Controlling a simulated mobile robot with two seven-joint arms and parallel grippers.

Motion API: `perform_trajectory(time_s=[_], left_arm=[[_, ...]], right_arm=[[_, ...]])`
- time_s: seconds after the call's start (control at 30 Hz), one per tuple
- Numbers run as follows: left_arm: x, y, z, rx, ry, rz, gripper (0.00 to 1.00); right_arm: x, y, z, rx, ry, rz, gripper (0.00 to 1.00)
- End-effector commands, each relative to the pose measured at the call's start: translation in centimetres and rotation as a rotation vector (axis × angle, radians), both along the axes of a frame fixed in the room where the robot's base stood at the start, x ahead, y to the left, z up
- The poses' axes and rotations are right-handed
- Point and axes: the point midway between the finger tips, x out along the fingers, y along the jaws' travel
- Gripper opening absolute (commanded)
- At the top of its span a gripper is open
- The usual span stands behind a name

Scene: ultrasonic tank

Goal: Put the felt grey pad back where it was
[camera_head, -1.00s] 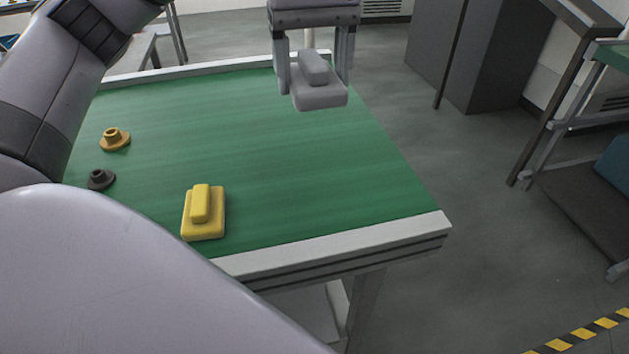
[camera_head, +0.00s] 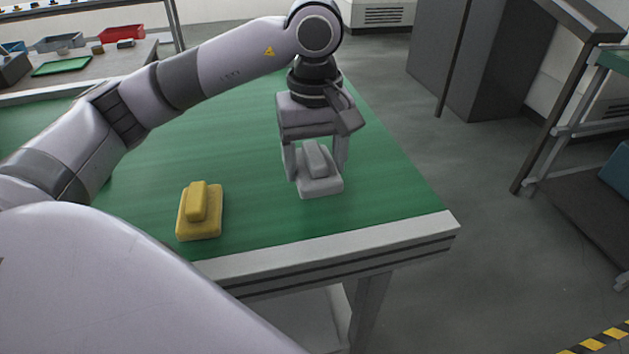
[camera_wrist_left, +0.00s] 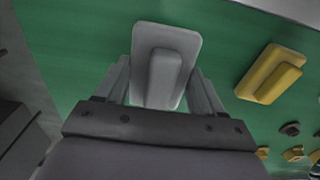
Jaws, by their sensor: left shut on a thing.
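The grey pad (camera_head: 320,183) is a flat block with a raised grip on top. My left gripper (camera_head: 316,163) is shut on it, with a finger on each side, over the right part of the green table top. I cannot tell whether the pad's underside touches the table. In the left wrist view the grey pad (camera_wrist_left: 165,62) sits between the fingers of the left gripper (camera_wrist_left: 162,88). A yellow pad (camera_head: 200,212) of similar shape rests on the table to the left of it. My right gripper is not in view.
The green table (camera_head: 370,200) has a pale front edge. Clear green surface lies between the two pads. The left wrist view shows a dark knob (camera_wrist_left: 290,129) and yellow knobs near the yellow pad. Beyond stands another table with a red bin (camera_head: 122,34).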

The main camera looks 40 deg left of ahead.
Motion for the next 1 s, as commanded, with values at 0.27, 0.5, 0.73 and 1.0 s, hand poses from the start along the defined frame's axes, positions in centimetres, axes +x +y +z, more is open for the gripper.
perform_trajectory(time_s=[0.27,0.5,0.73,1.0], left_arm=[[-0.1,0.1,-3.1,0.001,0.003,0.002,0.35],[0.0,0.0,-4.4,0.001,-0.001,0.000,0.35],[0.0,0.0,-4.9,0.001,-0.001,0.000,0.35],[0.0,0.0,-4.7,0.001,-0.001,0.000,0.94]], right_arm=[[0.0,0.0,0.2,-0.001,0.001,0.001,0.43],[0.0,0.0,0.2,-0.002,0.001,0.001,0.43],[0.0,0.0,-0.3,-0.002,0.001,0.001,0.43],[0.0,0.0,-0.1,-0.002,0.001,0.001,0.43]])
